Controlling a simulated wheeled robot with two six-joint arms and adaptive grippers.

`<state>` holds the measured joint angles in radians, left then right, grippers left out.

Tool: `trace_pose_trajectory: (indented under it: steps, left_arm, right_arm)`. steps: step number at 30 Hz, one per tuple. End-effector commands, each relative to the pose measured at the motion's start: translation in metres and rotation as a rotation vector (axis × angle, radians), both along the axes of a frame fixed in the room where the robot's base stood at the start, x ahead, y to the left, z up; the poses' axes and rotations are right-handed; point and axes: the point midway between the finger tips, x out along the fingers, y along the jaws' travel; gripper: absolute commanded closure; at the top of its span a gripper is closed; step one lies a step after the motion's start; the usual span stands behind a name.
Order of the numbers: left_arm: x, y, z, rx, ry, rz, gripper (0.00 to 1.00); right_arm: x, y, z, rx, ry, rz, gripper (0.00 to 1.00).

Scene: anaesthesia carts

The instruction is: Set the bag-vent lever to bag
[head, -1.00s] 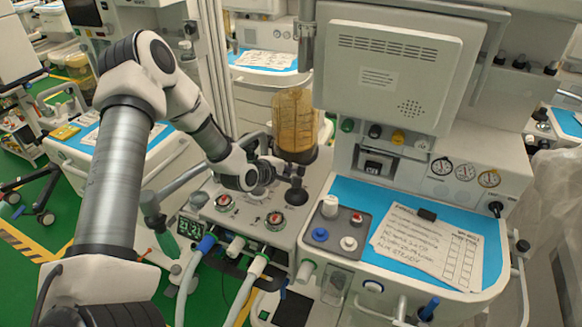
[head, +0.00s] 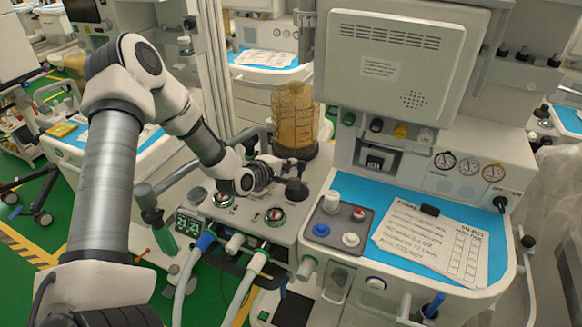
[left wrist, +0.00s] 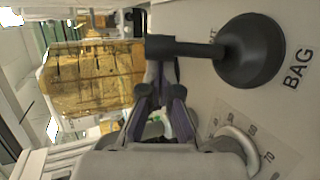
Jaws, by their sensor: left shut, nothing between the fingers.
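The bag-vent lever (left wrist: 248,55) is black, with a round hub and a straight handle. In the left wrist view the handle points left from the hub, away from the printed word BAG (left wrist: 298,68) at the right. Another label beside the handle is mostly hidden. In the head view the lever (head: 297,191) stands on the machine's pale top, below the amber canister. My left gripper (head: 288,164) is shut and empty at the handle's end. In the left wrist view its fingertips (left wrist: 160,78) are just below the handle's free end; I cannot tell whether they touch. My right gripper is not in view.
The amber canister (head: 294,112) stands close behind the gripper. A numbered dial (left wrist: 240,145) is near the gripper. A blue worktop (head: 350,190) with a tray and paper is at the right.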

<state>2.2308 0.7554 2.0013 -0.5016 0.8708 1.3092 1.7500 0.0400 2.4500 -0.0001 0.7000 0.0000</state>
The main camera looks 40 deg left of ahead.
Motion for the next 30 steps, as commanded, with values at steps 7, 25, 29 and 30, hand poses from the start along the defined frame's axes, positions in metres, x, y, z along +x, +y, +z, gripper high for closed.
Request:
trace_pose_trajectory:
  steps: [7, 25, 29, 30]
  left_arm:
    - [-0.002, 0.000, -0.002, 0.011, -0.047, 0.000, 1.00]
    - [-0.019, -0.005, -0.005, 0.078, -0.335, 0.000, 1.00]
    - [-0.022, -0.006, -0.002, 0.096, -0.399, -0.001, 1.00]
    - [-0.023, -0.006, -0.002, 0.100, -0.415, -0.001, 1.00]
  right_arm:
    - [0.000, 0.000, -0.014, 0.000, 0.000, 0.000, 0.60]
    - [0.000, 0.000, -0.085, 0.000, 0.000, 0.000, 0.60]
    - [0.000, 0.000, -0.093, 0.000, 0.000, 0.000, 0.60]
    - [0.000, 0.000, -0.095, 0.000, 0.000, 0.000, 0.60]
